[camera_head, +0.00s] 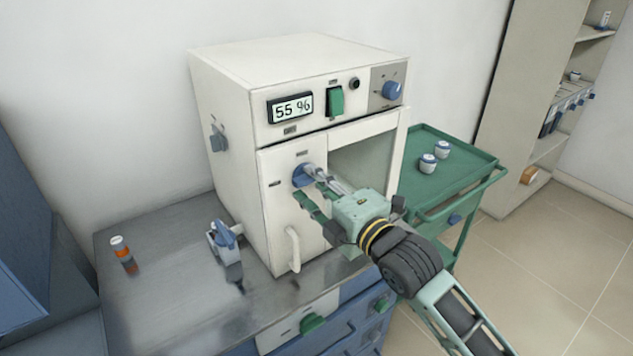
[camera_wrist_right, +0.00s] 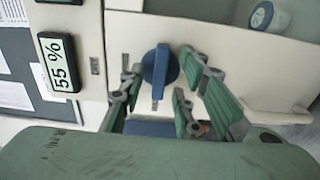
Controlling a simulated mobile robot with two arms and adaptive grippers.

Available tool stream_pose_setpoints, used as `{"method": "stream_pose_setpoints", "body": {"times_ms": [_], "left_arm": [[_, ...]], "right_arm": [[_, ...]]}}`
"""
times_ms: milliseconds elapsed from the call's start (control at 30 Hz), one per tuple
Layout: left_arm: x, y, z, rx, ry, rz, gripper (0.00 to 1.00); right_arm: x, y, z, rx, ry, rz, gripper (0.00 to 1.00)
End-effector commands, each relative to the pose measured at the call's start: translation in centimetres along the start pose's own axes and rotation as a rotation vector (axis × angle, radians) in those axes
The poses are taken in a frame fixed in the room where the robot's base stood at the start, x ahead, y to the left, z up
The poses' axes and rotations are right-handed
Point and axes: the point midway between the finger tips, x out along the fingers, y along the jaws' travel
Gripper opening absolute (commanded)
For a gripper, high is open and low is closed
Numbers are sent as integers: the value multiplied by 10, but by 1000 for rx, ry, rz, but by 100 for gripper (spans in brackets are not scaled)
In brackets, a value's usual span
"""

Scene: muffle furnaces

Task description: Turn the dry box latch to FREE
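The dry box (camera_head: 225,75) is a white cabinet with a "55 %" display (camera_head: 290,106), which also shows sideways in the wrist view (camera_wrist_right: 58,62). Its latch (camera_head: 302,175) is a round blue knob on the white door. In the wrist view the latch (camera_wrist_right: 160,68) has a raised bar, with small labels nearby too small to read. My right gripper (camera_head: 313,182) is at the latch, fingers spread. In the wrist view the right gripper (camera_wrist_right: 160,80) has fingers on either side of the knob, with visible gaps. Contact cannot be told. My left gripper is not in view.
A white door handle (camera_head: 293,249) is below the latch. A blue-and-white device (camera_head: 224,240) and an orange-and-white bottle (camera_head: 121,248) stand on the grey bench (camera_head: 170,280). A green cart (camera_head: 465,172) with two jars stands at the right.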

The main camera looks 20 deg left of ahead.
Motion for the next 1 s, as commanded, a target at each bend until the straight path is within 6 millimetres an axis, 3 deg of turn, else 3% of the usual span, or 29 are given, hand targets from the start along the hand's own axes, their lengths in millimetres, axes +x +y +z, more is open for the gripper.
{"method": "stream_pose_setpoints", "body": {"times_ms": [233,600,1000], "left_arm": [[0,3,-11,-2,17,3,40],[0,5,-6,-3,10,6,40],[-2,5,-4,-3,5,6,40]], "right_arm": [[1,0,0,0,-1,-1,30],[1,0,0,0,-1,-1,0],[1,0,0,21,-1,-2,0]]}}
